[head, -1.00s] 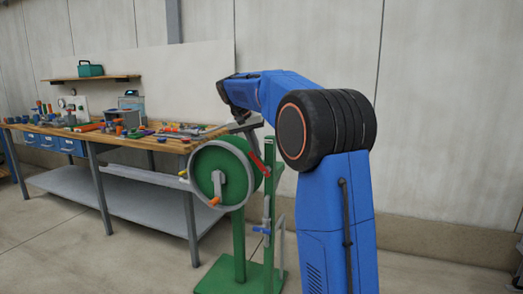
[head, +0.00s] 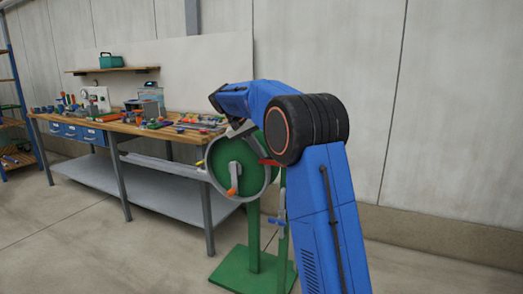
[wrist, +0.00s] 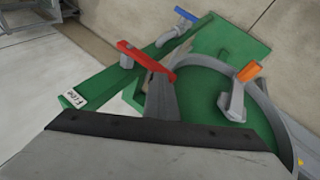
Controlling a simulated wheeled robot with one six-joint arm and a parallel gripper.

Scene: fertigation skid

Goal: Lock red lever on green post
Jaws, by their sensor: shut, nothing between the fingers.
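The red lever (wrist: 146,60) lies across the green post in the wrist view, its near end beside my fingers. In the head view the lever (head: 268,161) is nearly level, right of the green wheel, and partly hidden by my arm. The green post (wrist: 105,80) has a small white label (wrist: 75,97) at one end, apparently reading "FREE". The post (head: 283,235) is partly covered by my arm in the head view. My gripper (head: 243,128) is shut and empty above the wheel. In the wrist view my gripper (wrist: 162,85) is close to the lever; contact is unclear.
The green wheel (head: 233,162) with grey rim and orange crank handle (head: 232,191) stands left of the post. A blue-handled valve (head: 277,219) sticks out low on the post. A cluttered workbench (head: 130,122) stands behind left. Floor is clear at front left.

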